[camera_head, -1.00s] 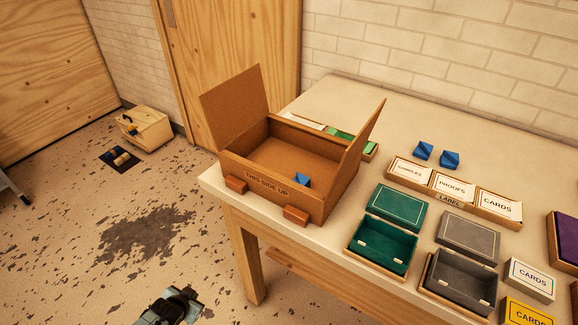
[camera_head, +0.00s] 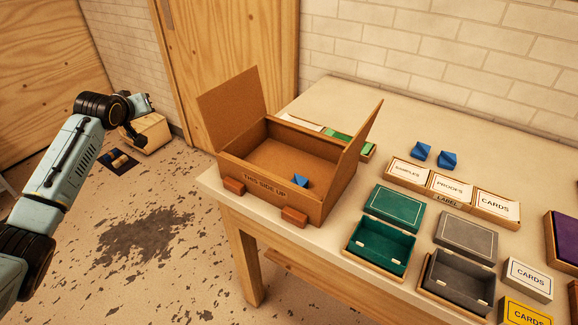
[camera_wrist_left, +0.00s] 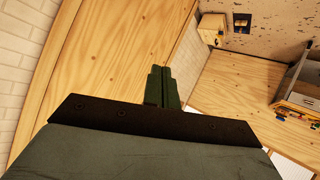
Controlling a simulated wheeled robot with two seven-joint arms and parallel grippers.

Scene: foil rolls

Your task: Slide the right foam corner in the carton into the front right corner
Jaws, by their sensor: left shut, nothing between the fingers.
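The brown carton (camera_head: 262,178) stands on the table with its left and right flaps up; its front wall reads "THIS SIDE UP". A blue foam corner (camera_head: 300,181) lies inside, close behind the front wall and towards the right. The front wall hides its lower part, so I cannot tell whether it touches the wall. My left gripper (camera_head: 146,103) is raised over the floor left of the carton, well apart from it. In the left wrist view its fingers (camera_wrist_left: 162,88) are together with nothing between them. My right gripper is not in view.
Two reddish-brown blocks (camera_head: 233,186) sit at the carton's front. Two more blue foam corners (camera_head: 421,149) lie on the table (camera_head: 365,105) to the right. An open green box (camera_head: 381,246), a grey box (camera_head: 459,278) and card boxes (camera_head: 475,195) crowd the right side.

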